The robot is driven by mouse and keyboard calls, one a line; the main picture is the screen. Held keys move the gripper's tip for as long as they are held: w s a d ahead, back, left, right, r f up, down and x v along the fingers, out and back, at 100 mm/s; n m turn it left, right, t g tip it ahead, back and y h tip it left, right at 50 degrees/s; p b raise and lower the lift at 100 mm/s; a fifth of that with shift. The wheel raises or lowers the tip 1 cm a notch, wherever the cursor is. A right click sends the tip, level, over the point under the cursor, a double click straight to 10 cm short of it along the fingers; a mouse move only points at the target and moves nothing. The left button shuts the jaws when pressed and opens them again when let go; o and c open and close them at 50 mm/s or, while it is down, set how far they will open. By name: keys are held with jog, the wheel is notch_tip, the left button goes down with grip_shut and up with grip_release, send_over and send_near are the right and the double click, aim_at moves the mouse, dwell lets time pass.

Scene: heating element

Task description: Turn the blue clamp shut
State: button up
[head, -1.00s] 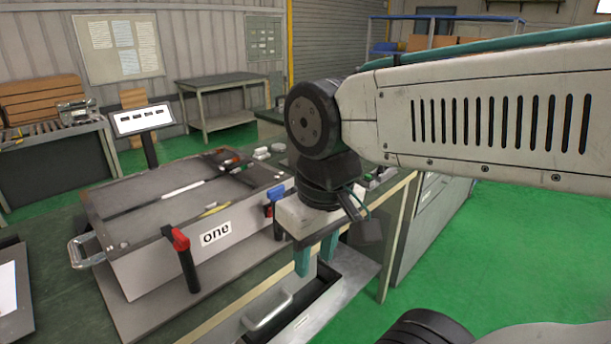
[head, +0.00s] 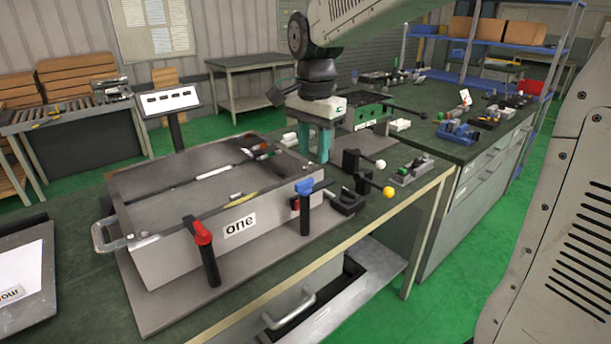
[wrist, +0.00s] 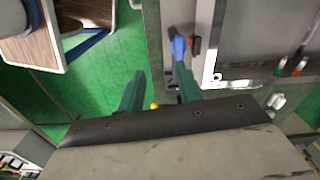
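The blue clamp (head: 304,186) has a blue head on a black upright post at the right front corner of the grey box labelled "one" (head: 262,222). A red piece sits just beside its head. In the wrist view the blue clamp (wrist: 178,45) lies just beyond the tip of the right-hand finger. My gripper (head: 314,158) points down with its two teal fingers apart and nothing between them. In the head view it is above and behind the clamp, over the bench. The gripper also shows in the wrist view (wrist: 160,74). I cannot tell whether a finger touches the clamp.
A red-handled clamp (head: 202,232) stands at the box's front. Black fixtures with a yellow ball (head: 389,192) and a white ball (head: 381,164) are right of the blue clamp. An open drawer (head: 340,290) sticks out below the bench.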

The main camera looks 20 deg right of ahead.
aim_at(305, 181)
jog(key=w, duration=0.1)
jog(key=w+f+m, duration=0.1)
jog(key=w, duration=0.1)
jog(key=shift+w+a+m, duration=0.15)
jog(key=shift+a+m, duration=0.05)
jog(key=shift+m, duration=0.1)
jog(key=shift+w+f, duration=0.25)
jog(key=shift+f, duration=0.05)
notch_tip(305, 181, down, 7)
jog(key=shift+f, duration=0.2)
grip_shut()
